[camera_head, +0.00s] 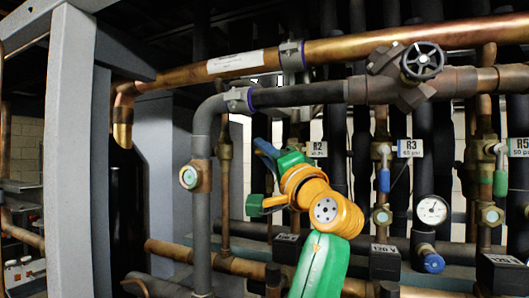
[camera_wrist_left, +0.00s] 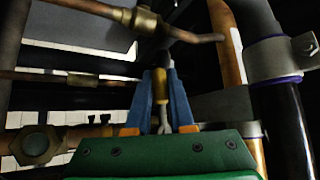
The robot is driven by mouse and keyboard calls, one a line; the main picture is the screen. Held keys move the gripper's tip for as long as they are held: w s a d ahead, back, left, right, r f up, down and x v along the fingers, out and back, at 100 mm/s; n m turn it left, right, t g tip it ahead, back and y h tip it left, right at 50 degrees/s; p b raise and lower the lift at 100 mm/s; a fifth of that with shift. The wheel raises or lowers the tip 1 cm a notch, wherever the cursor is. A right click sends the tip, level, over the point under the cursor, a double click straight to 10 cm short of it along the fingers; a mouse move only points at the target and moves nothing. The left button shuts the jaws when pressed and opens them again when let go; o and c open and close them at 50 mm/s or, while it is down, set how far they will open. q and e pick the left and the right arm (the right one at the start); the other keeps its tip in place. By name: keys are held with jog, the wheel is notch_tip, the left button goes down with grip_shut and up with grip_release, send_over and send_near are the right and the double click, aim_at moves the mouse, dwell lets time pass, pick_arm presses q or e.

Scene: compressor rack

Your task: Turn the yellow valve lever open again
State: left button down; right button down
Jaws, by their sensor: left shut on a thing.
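The yellow valve lever (camera_wrist_left: 160,86) shows in the left wrist view as a short yellow grip on a pale metal stem, between the two blue fingers of my left gripper (camera_wrist_left: 160,76). The fingers are shut on the yellow grip. In the head view my left gripper (camera_head: 264,148) reaches in among the pipes left of the R2 label, its green body and orange wrist below and to the right. The lever is hidden there behind the gripper, and I cannot tell its valve position. My right gripper is in neither view.
A thick copper pipe (camera_head: 400,38) and a dark grey pipe (camera_head: 300,95) cross above. A black handwheel (camera_head: 422,61) sits upper right. Blue (camera_head: 384,180) and green (camera_head: 500,183) levers and a gauge (camera_head: 432,210) stand to the right. A grey post (camera_head: 70,150) stands left.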

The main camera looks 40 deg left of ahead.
pick_arm(q)
jog(key=n+g+h, duration=0.1)
jog(key=f+n+h, duration=0.1)
jog(key=shift+d+f+n+g, duration=0.15)
jog(key=shift+n+g, duration=0.15)
jog(key=shift+g, duration=0.1)
jog(key=shift+f+n+h, duration=0.4)
jog(key=c, duration=0.8)
grip_release()
jog(key=shift+c, duration=0.2)
jog(key=shift+o, duration=0.3)
